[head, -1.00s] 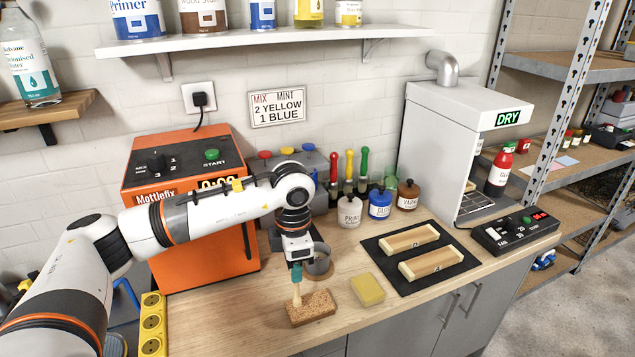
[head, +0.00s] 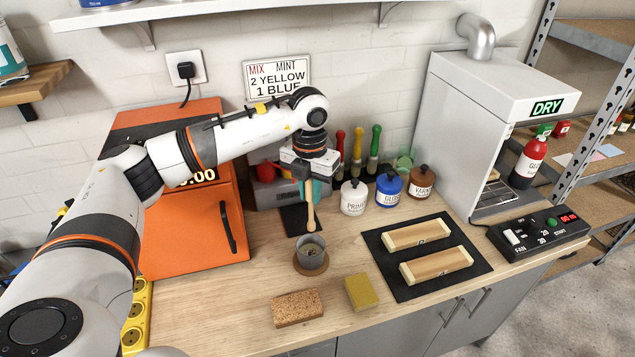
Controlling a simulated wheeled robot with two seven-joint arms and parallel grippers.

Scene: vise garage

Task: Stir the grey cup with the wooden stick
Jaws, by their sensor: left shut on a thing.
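The grey cup (head: 311,255) stands upright on a round brown coaster (head: 311,270) on the workbench. I look down into it and see something dark inside. My left gripper (head: 308,188) points down above and behind the cup, shut on the wooden stick (head: 310,214). The stick hangs nearly upright. Its lower end looks to be above the cup's back rim, and I cannot tell its exact depth. My right gripper is not in view.
A cork-coloured block (head: 298,308) and a yellow sponge (head: 361,293) lie in front of the cup. A black mat (head: 392,270) with two wooden pieces lies to the right. Labelled jars (head: 389,188) stand behind. An orange machine (head: 190,228) is at left.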

